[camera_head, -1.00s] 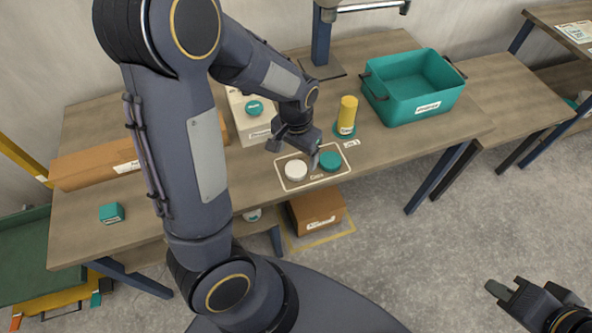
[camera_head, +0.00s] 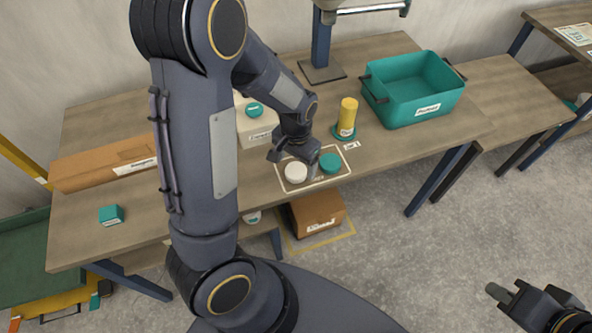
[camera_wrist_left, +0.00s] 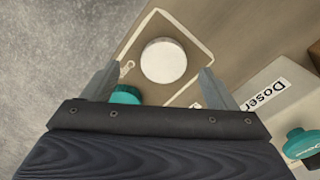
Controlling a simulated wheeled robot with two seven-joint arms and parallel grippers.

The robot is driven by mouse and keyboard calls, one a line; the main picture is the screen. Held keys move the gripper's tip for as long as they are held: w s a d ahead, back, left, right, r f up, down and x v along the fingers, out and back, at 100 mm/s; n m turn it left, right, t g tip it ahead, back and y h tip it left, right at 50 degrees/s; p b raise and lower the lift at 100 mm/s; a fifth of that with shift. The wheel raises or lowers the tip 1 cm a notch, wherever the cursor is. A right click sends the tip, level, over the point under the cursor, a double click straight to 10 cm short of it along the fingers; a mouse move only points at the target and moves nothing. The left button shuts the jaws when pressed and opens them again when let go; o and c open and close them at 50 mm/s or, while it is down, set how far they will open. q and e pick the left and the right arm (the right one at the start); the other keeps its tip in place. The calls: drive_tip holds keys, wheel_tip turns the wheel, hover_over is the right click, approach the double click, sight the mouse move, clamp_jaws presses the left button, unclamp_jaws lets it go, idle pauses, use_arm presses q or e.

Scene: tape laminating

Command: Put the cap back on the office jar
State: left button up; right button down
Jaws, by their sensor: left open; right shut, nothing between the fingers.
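A white round cap (camera_head: 296,172) and a teal round cap (camera_head: 330,163) lie side by side on an outlined patch of the table. My left gripper (camera_head: 294,161) is open just above the white cap. In the left wrist view the white cap (camera_wrist_left: 163,61) shows between the fingertips (camera_wrist_left: 160,70), with no visible contact. The teal cap (camera_wrist_left: 126,95) is partly hidden behind a finger there. A yellow cylindrical jar (camera_head: 347,114) stands upright on a teal round base behind the caps; its label is too small to read. My right gripper (camera_head: 508,295) is shut and empty, away from the table.
A white box with a teal knob (camera_head: 255,122) stands behind my left gripper; its label reads "Doser" in the wrist view. A teal bin (camera_head: 413,90) is at the right. A long cardboard box (camera_head: 95,166) and small teal block (camera_head: 111,215) are at the left.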

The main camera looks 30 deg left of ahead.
sight(295, 171)
use_arm(q)
drive_tip(key=f, duration=0.4)
drive_tip(key=shift+w+a+f, duration=0.2)
drive_tip(key=shift+a+f, duration=0.05)
drive_tip(key=shift+a, duration=0.05)
drive_tip(key=c, duration=1)
